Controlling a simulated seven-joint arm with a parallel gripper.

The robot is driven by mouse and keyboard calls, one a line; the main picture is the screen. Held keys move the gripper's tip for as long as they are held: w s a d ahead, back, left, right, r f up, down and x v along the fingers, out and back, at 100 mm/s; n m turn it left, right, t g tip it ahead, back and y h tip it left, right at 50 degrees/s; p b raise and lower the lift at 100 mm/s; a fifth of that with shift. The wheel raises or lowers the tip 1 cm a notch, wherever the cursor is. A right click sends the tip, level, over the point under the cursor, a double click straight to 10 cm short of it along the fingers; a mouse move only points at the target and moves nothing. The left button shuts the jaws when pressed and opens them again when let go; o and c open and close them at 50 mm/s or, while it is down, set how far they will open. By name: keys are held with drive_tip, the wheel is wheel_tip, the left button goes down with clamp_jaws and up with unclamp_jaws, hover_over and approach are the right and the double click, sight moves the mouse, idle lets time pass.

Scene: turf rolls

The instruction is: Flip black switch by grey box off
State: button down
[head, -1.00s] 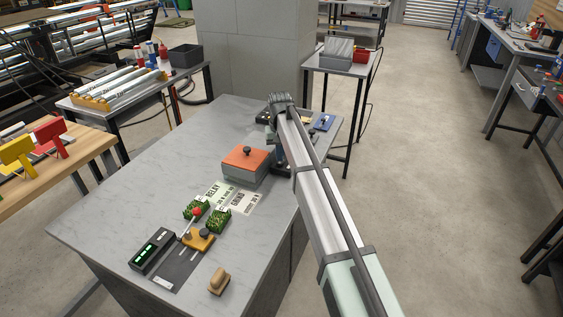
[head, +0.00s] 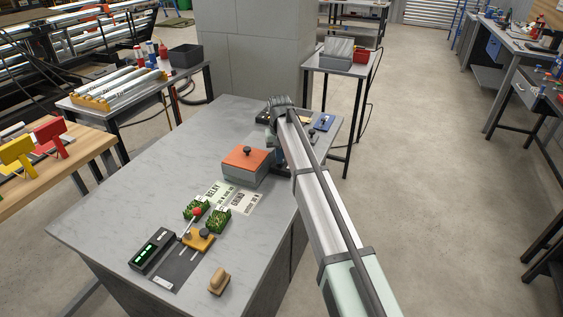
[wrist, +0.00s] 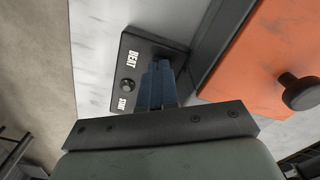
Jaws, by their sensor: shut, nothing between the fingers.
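The grey box (head: 240,177) with an orange lid and dark knob stands on the grey table. Its orange lid (wrist: 275,55) fills the right of the wrist view. A black switch plate (wrist: 146,47) with white lettering lies beside the box in the wrist view. A round black switch knob (wrist: 126,84) sits on that plate, left of my fingers. My gripper (wrist: 160,68) is shut and empty, its blue fingers over the plate's right part. Whether they touch the plate, I cannot tell.
Printed cards (head: 238,200), green blocks (head: 218,220), a yellow piece with a red-knobbed lever (head: 199,240), a black display unit (head: 153,250) and a wooden stamp (head: 218,282) occupy the near table. A blue item (head: 325,121) lies at the far right corner. The table's left side is clear.

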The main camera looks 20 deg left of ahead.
drive_tip(key=shift+f, duration=0.3)
drive_tip(key=shift+r, duration=3.55)
